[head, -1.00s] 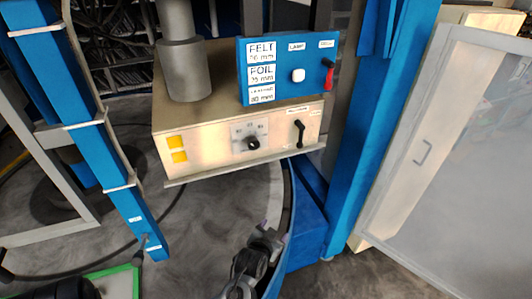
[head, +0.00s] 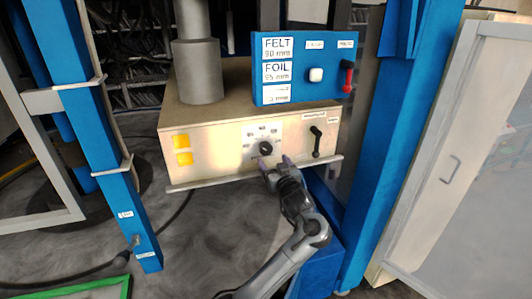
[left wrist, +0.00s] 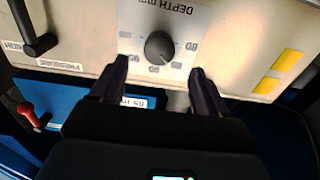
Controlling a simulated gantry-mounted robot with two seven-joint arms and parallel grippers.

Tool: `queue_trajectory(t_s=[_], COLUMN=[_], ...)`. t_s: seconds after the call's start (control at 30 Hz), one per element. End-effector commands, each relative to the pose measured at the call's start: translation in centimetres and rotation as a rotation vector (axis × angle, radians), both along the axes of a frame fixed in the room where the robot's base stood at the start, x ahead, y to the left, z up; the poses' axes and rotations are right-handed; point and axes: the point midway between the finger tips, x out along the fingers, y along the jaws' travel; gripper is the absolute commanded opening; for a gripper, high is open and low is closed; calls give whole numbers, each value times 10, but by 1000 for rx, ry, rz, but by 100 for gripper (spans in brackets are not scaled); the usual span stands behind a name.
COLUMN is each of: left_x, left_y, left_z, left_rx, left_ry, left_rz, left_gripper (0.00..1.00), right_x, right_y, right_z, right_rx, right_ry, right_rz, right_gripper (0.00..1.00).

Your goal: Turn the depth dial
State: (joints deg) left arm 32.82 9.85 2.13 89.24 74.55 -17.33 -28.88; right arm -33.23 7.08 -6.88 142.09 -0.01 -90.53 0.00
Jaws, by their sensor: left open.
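The depth dial is a round black knob (head: 265,148) on a white scale plate on the front of the cream control box. It also shows in the left wrist view (left wrist: 159,46), upside down, under the label "DEPTH mm". Its pointer direction is hard to make out. My left gripper (head: 275,163) is open just below and in front of the dial. In the left wrist view its two dark fingers (left wrist: 158,70) stand apart on either side of the knob's line, with the knob beyond the tips and no visible contact. My right gripper is not in view.
Right of the dial is a black pressure lever (head: 316,141); left are yellow squares (head: 183,159). A ledge runs under the panel. A blue sign board (head: 305,93) with FELT and FOIL labels and a red lever (head: 347,77) stands above. Blue posts (head: 381,150) flank the box.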

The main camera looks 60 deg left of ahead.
Motion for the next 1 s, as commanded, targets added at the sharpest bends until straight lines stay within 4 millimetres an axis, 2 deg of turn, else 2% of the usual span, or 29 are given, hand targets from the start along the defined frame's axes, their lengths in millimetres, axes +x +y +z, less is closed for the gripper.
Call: queue_trajectory(t_s=[0.3, 0.5, 0.7, 1.0], left_x=[13, 20, 22, 23], left_y=[51, 73, 84, 85], left_z=[1, 0, 0, -1], left_rx=[2, 1, -1, -1], left_ry=[3, 3, 1, 0], left_rz=[1, -1, -2, -3], left_gripper=[76, 76, 76, 76], right_x=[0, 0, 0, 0], right_y=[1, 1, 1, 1], right_z=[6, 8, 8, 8], right_rx=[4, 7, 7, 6], right_ry=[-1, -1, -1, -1], right_rz=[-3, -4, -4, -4], right_gripper=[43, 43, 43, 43])
